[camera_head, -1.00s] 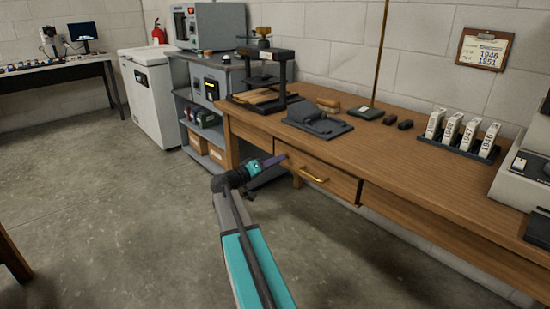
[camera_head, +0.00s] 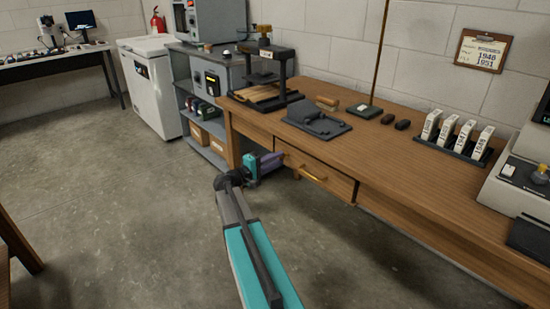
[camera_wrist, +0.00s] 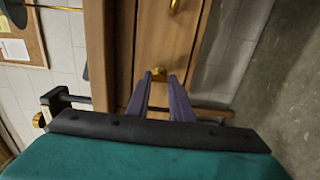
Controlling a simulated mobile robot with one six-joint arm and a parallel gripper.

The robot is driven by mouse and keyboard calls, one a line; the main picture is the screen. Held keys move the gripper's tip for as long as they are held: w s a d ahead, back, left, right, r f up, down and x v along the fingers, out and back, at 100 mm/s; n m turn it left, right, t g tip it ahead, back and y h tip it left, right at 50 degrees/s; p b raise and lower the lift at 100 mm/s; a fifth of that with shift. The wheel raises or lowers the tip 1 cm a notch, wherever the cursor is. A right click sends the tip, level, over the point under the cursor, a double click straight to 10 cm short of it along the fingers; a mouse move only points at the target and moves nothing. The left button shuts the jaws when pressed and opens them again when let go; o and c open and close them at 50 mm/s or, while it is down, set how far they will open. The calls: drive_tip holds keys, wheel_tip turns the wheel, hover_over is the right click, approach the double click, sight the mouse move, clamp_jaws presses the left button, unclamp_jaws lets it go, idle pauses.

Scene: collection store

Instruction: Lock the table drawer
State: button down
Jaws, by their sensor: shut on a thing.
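The wooden table drawer (camera_head: 333,184) sits under the tabletop and has a brass pull handle (camera_head: 313,174). The handle also shows at the top of the wrist view (camera_wrist: 175,6). My gripper (camera_head: 278,156) is at the left end of the drawer front. In the wrist view its two purple fingers (camera_wrist: 160,80) point at the drawer front and close around a small brass key (camera_wrist: 159,72) at their tips. The fingers hide most of the key and any keyhole behind it. I cannot tell whether the drawer front is fully flush.
The wooden table (camera_head: 420,185) carries a press (camera_head: 268,70), a dark device (camera_head: 317,122) and a rack of white numbered boxes (camera_head: 455,140). Grey shelves (camera_head: 207,125) stand left of the table. The floor in front is clear.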

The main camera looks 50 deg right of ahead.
drive_tip(key=shift+w, duration=0.1)
idle(0.3)
drive_tip(key=c, duration=1.6)
unclamp_jaws()
drive_tip(key=shift+o, duration=0.2)
drive_tip(key=shift+a, duration=0.15)
drive_tip(key=a+p, duration=0.1)
drive_tip(key=a, duration=1.2)
drive_tip(key=shift+w+a+p, duration=0.25)
drive_tip(key=shift+w+p, duration=0.15)
drive_tip(key=shift+w, duration=0.05)
drive_tip(key=shift+r, duration=0.1)
